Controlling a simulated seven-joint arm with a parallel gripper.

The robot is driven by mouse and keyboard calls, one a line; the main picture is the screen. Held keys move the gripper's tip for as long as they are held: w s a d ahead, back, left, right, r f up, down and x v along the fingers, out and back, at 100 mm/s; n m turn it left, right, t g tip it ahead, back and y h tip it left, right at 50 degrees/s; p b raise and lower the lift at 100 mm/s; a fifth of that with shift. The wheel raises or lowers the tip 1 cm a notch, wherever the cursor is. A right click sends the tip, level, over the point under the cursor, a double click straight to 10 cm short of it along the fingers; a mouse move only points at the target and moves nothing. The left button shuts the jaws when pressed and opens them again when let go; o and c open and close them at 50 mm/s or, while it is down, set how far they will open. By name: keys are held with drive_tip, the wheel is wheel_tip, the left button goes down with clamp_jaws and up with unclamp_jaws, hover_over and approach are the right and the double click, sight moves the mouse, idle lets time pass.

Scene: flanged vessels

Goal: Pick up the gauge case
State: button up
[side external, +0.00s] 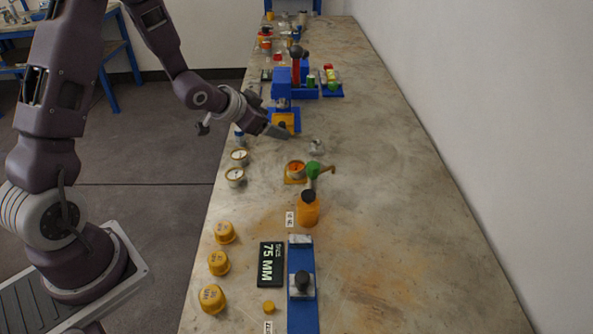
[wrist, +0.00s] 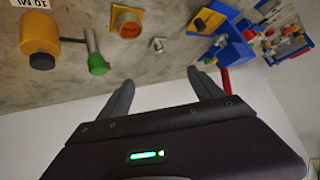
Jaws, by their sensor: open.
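Two round gauges with white dials and brass-coloured rims, an upper one (side external: 239,156) and a lower one (side external: 235,175), lie near the left table edge. An open round orange case-like part (side external: 296,170) sits on a square orange base right of them; it also shows in the wrist view (wrist: 128,22). I cannot tell for sure which is the gauge case. My gripper (side external: 284,134) is above the table, beyond these parts and apart from them. In the wrist view my gripper (wrist: 161,84) has its fingers spread, with nothing between them. A small grey metal piece (side external: 316,147) lies nearby.
A green-handled part (side external: 314,170) and an orange bottle (side external: 308,210) stand close to the orange part. A blue fixture (side external: 282,95) stands behind my gripper. Yellow caps (side external: 218,263) and a 75 MM display (side external: 271,265) are in front. The table's right side is clear.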

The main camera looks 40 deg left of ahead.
drive_tip(key=h, duration=0.1)
hover_over(290, 169)
drive_tip(key=s+a, duration=0.3)
drive_tip(key=s, duration=0.1)
wheel_tip(290, 169, down, 6)
drive_tip(key=f, duration=0.2)
drive_tip(key=d+f+t+h, duration=0.1)
drive_tip(key=f, duration=0.1)
drive_tip(key=f+t+h, duration=0.1)
drive_tip(key=f, duration=0.1)
drive_tip(key=shift+s+d+f, duration=0.15)
drive_tip(key=shift+s+f, duration=0.25)
drive_tip(key=shift+w+d+f+t, duration=0.1)
drive_tip(key=shift+w+f+t, duration=0.05)
drive_tip(key=shift+f+t, duration=0.15)
drive_tip(key=x, duration=0.6)
drive_tip(key=shift+d+f, duration=0.35)
drive_tip(key=shift+f, duration=0.2)
drive_tip(key=shift+c, duration=0.3)
